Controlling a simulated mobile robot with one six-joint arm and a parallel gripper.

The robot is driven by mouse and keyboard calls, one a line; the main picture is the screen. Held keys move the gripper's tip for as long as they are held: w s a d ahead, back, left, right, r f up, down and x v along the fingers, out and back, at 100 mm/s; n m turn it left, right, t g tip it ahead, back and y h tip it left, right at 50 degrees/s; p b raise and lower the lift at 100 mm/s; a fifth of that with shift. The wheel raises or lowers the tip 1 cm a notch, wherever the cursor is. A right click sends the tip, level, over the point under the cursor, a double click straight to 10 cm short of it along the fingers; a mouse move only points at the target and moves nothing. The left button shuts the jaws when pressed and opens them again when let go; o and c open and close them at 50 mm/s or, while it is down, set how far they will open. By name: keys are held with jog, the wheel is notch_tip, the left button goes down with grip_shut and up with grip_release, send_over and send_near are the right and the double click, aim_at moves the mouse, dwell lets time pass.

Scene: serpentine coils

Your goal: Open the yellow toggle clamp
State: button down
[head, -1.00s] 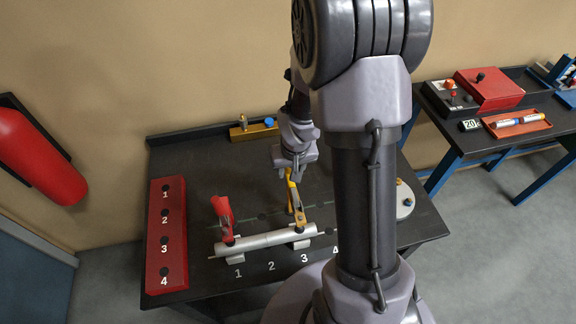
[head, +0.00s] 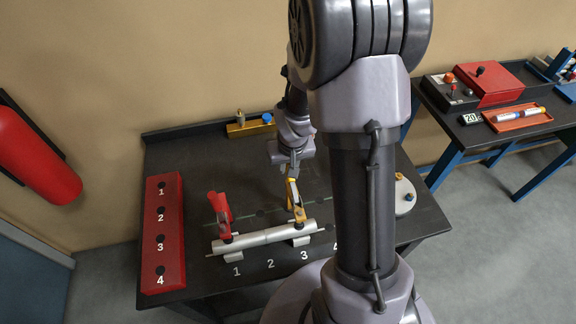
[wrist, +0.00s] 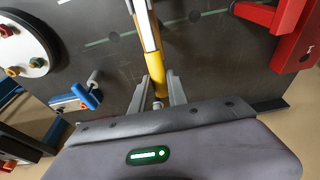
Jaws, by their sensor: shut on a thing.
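The yellow toggle clamp (head: 296,206) stands on the dark workbench by number 3, at the right part of a silver tube. Its handle stands nearly upright. My gripper (head: 292,178) comes from above and is shut on the handle's upper end. In the wrist view the yellow handle (wrist: 152,62) lies between the two grey fingers of my gripper (wrist: 158,92). The clamp's base is mostly hidden by the handle and fingers there.
A red toggle clamp (head: 221,214) stands to the left, by number 1, on the silver tube (head: 262,238). A red numbered block (head: 160,215) lies at the bench's left. A white disc (head: 404,196) is at the right. A blue-handled piece (wrist: 86,96) shows in the wrist view.

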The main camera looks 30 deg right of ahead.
jog(key=shift+s+p+v, duration=0.15)
jog(key=shift+p+v, duration=0.25)
jog(key=shift+v, duration=0.45)
jog(key=shift+s+p+v, duration=0.15)
jog(key=shift+p+v, duration=0.2)
jog(key=shift+v, duration=0.45)
jog(key=shift+s+a+r+p, duration=0.3)
jog(key=shift+s+r+p, duration=0.15)
jog(key=shift+s+r, duration=0.4)
jog(key=shift+s+a+r+p, duration=0.2)
jog(key=shift+s+r, duration=0.25)
jog(key=shift+s, duration=0.3)
jog(key=shift+s+a+r+p, duration=0.1)
jog(key=shift+s+a+r, duration=0.15)
jog(key=shift+s+r, duration=0.4)
send_near(294, 189)
jog(key=shift+s+a+r, duration=0.1)
jog(key=shift+s+a, duration=0.05)
jog(key=shift+s, duration=0.4)
jog(key=shift+s+a, duration=0.15)
jog(key=shift+s, duration=0.4)
jog(key=c, duration=1.2)
grip_release()
jog(key=shift+w, duration=0.1)
jog(key=shift+c, duration=0.2)
jog(key=w+p+v, duration=0.1)
jog(key=p+v, duration=0.4)
jog(key=v, duration=0.2)
jog(key=shift+w+d, duration=0.25)
jog(key=shift+w, duration=0.05)
